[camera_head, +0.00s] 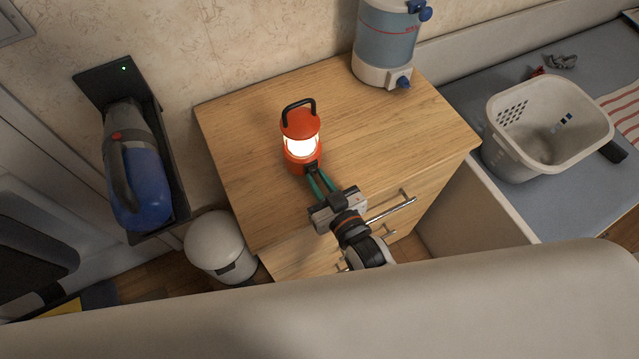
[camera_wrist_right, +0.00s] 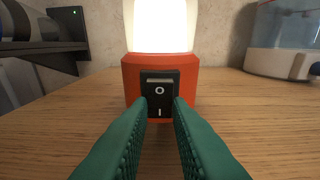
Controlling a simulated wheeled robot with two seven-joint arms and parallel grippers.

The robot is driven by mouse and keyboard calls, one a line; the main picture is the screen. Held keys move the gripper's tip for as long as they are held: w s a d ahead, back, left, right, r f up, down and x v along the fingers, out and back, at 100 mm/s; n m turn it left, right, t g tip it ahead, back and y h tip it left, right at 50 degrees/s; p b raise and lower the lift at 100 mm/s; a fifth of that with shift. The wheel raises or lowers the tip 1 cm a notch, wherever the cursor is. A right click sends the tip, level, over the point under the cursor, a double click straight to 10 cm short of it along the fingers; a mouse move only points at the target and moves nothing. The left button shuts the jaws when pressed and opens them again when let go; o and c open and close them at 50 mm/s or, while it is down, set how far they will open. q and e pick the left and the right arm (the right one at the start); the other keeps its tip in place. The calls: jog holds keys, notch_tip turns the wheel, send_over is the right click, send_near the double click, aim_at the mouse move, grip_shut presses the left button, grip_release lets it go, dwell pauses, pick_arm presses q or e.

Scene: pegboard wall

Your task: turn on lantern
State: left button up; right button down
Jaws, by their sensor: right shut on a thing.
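The orange lantern (camera_head: 301,124) stands upright on the wooden cabinet top, its black handle raised. Its lamp glows bright white in both views. In the right wrist view the lantern's orange base (camera_wrist_right: 190,72) faces me, with a black rocker switch (camera_wrist_right: 160,93) marked O above and I below. My right gripper (camera_head: 315,174) reaches in from the front, at the lantern's base. My left gripper is not in view.
The wooden cabinet top (camera_head: 243,130) is clear around the lantern. A blue and white water dispenser (camera_head: 384,45) stands at the back right. A white basket (camera_head: 548,125) sits on the bed to the right. A blue handheld vacuum (camera_head: 140,180) hangs left, above a white bin (camera_head: 214,240).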

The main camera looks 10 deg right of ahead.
jog(key=c, duration=1.3)
grip_release()
jog(key=b+v, duration=0.1)
jog(key=v, duration=1.1)
